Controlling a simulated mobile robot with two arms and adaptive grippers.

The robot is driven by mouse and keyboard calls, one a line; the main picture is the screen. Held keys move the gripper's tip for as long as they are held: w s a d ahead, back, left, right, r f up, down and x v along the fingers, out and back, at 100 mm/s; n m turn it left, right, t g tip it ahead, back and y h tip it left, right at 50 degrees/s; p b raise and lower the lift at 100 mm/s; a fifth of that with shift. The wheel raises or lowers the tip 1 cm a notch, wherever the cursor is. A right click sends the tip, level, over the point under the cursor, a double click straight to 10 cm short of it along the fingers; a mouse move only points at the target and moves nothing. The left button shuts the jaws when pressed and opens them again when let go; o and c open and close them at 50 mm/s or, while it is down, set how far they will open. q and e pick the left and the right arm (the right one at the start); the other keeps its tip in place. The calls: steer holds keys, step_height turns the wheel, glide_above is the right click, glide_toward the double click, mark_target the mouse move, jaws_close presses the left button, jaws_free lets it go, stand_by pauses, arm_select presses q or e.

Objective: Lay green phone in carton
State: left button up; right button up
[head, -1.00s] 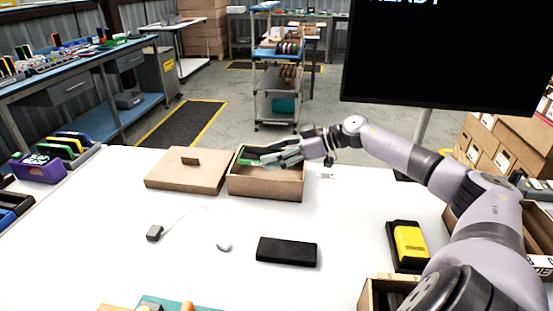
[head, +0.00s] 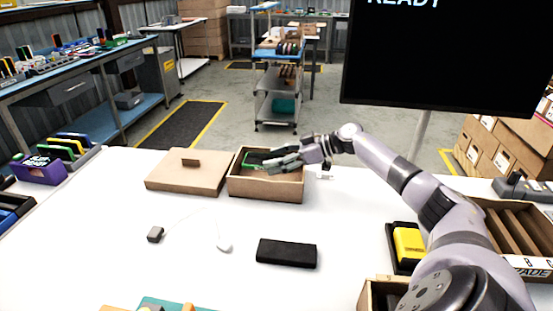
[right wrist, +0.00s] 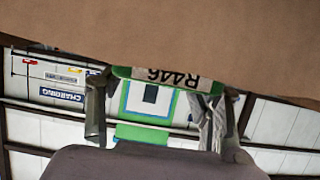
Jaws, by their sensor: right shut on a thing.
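The open brown carton (head: 265,189) stands at the far side of the white table. My right gripper (head: 266,161) reaches into its opening from the right and is shut on the green phone (head: 250,167), of which a green edge shows at the carton's left inside. The right wrist view shows the phone (right wrist: 165,79) with an upside-down "R446" label, between the two fingers (right wrist: 160,115). A brown cardboard surface fills the top of that view, close to the phone. Whether the phone touches the carton's floor cannot be told. My left gripper is not in view.
A black slab (head: 287,253), a white cable with plug (head: 155,234) and a yellow device in a black holder (head: 408,246) lie nearer. A dark monitor (head: 445,55) stands behind. The middle table is mostly clear.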

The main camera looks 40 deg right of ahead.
steer(key=shift+f, duration=0.1)
steer(key=shift+f, duration=0.45)
steer(key=o, duration=1.3)
steer(key=shift+r, duration=0.15)
steer(key=shift+r+v, duration=0.2)
steer(key=shift+v, duration=2.9)
steer(key=shift+r+v, duration=0.2)
steer(key=shift+v, duration=2.9)
steer(key=shift+w+a, duration=0.1)
steer(key=shift+a, duration=0.05)
steer(key=shift+a, duration=0.1)
